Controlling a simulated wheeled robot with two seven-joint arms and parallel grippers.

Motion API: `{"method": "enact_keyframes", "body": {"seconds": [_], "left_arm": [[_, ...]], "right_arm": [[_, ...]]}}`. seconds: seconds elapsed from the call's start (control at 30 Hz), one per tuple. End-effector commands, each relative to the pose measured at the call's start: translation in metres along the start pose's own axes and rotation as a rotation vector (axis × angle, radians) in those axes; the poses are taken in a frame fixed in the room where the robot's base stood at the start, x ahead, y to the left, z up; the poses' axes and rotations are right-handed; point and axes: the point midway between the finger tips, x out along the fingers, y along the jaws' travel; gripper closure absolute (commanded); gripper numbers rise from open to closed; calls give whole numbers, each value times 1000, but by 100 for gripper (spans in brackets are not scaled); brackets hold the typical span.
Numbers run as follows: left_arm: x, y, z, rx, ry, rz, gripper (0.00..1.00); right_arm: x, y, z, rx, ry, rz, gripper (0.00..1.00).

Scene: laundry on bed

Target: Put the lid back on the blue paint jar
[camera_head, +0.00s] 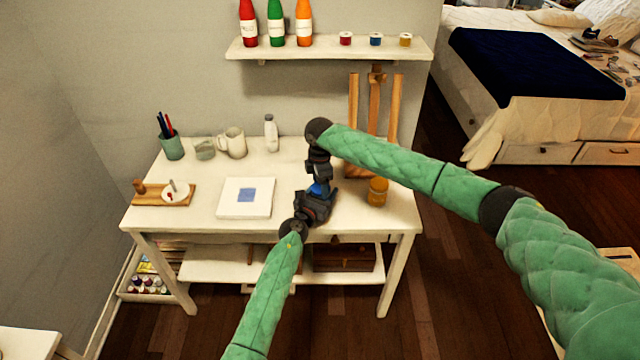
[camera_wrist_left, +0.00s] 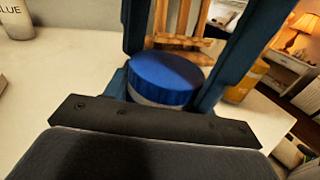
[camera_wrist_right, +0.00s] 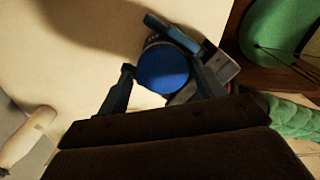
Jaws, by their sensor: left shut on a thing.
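The blue lid (camera_wrist_left: 165,75) sits level on top of a jar with a pale band (camera_wrist_left: 160,100) in the left wrist view. The right wrist view shows the lid (camera_wrist_right: 163,69) from above. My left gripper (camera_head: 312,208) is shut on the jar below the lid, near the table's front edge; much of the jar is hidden. My right gripper (camera_head: 320,188) points down from above. Its fingers flank the lid on both sides in the right wrist view (camera_wrist_right: 160,72); I cannot tell whether they press on it.
A yellow-orange jar (camera_head: 377,191) stands to the right on the white table (camera_head: 215,175). A canvas with a blue square (camera_head: 247,211) lies left of the grippers. An easel (camera_head: 375,120) stands behind. Mugs, a pencil cup (camera_head: 172,147) and a white bottle (camera_head: 271,132) stand farther back.

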Motion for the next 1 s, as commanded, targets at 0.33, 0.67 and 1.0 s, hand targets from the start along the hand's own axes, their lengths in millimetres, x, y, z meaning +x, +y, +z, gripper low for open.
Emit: {"method": "enact_keyframes", "body": {"seconds": [0.33,0.67,1.0], "left_arm": [[0,4,0,1,0,5,100],[0,4,0,1,1,5,100],[0,3,0,1,0,4,100]], "right_arm": [[0,-2,-1,-3,1,-5,25],[-29,-1,-2,-4,1,-3,25],[-44,-1,0,-3,0,-4,25]]}}
